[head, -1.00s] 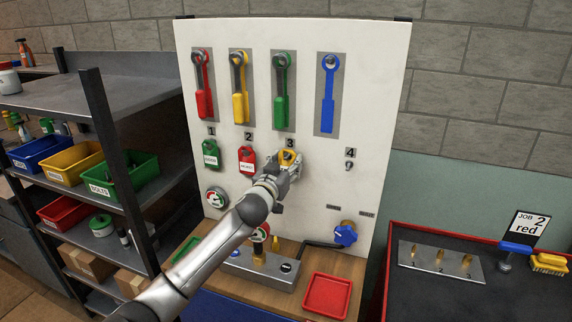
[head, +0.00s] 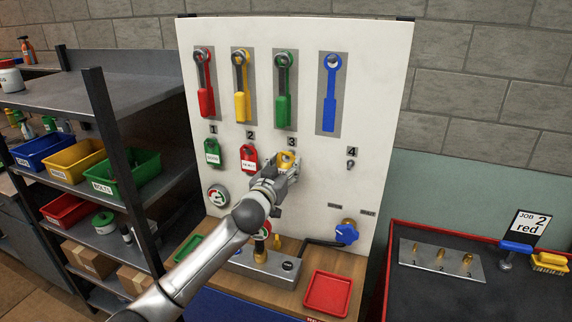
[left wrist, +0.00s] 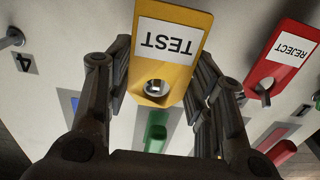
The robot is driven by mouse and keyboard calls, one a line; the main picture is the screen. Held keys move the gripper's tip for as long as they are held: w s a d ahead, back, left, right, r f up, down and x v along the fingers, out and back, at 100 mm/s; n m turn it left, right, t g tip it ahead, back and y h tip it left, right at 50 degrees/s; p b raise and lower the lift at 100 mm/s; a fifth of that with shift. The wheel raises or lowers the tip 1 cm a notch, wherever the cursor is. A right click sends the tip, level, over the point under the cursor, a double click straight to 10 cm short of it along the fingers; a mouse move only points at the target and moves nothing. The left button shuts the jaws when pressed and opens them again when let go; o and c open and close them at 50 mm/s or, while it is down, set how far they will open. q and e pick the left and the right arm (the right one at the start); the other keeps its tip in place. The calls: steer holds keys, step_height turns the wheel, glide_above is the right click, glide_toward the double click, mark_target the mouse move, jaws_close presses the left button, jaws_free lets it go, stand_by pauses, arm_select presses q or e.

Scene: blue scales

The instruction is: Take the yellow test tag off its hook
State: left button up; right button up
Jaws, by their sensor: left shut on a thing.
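The yellow test tag (head: 286,157) is below the number 3 on the white board. In the left wrist view the tag (left wrist: 178,40) is upside down, with a white TEST label. The metal end of its hook (left wrist: 156,88) shows at the tag's hole; I cannot tell how far the tag sits along the hook. My left gripper (head: 285,168) is at the tag and hides its lower part in the head view. In the left wrist view its dark fingers (left wrist: 160,75) are on both sides of the tag, shut on it. My right gripper is not in view.
The red REJECT tag (head: 249,158) and a green tag (head: 212,153) hang to the left. Hook 4 (head: 350,165) is empty. Coloured wrenches hang above. A gauge block (head: 262,268) and red tray (head: 327,292) stand below. A shelf (head: 120,90) is at the left.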

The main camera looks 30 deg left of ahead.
arm_select(q)
steer(key=shift+p+v, duration=0.65)
steer(key=shift+v, duration=2.05)
steer(key=shift+s+r, duration=0.1)
steer(key=shift+r, duration=0.05)
